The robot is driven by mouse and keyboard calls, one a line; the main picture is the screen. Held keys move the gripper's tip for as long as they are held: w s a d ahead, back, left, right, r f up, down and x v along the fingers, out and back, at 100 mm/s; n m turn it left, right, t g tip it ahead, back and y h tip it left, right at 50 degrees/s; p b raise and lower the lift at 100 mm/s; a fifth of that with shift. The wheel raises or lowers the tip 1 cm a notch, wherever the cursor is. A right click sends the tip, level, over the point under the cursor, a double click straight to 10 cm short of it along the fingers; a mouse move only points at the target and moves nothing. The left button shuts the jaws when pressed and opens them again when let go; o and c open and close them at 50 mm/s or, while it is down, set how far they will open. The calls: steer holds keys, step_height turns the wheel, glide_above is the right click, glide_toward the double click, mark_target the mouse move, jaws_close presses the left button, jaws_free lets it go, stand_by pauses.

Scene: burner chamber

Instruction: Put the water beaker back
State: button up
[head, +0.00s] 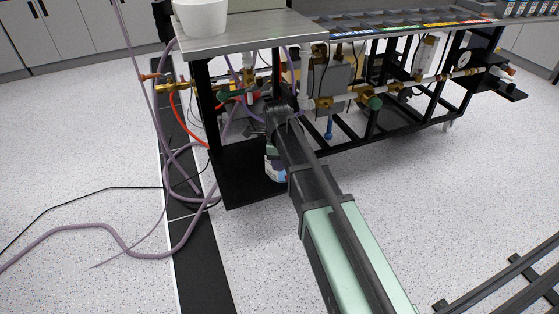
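My arm reaches away from the camera toward the near end of the metal bench (240,36). My gripper (272,148) is mostly hidden behind the arm, low beside the bench's black end panel, and its fingers cannot be made out. A small white and blue object (275,170) shows just under it; whether it is held, and whether it is the water beaker, cannot be told. A white round container (201,16) stands on the bench top at the upper left, cut off by the frame's top edge.
Brass valves (172,86), a red hose and purple hoses (184,235) hang at the bench's left end and run over the floor. Pipes and valves (372,102) fill the black frame under the bench. Dark rails (510,285) lie at lower right. Speckled floor is open on both sides.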

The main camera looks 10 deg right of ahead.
steer(key=shift+r, duration=0.1)
step_height(320, 180, up, 12)
steer(key=p, duration=1.3)
steer(key=s+d+n, duration=0.2)
steer(key=s+n, duration=1.6)
steer(key=n, duration=0.4)
steer(key=shift+s+d+b, duration=0.3)
steer(key=shift+s+b, duration=0.05)
steer(key=shift+s, duration=0.05)
steer(key=shift+r, duration=0.1)
step_height(320, 180, up, 35)
steer(key=p, duration=3.5)
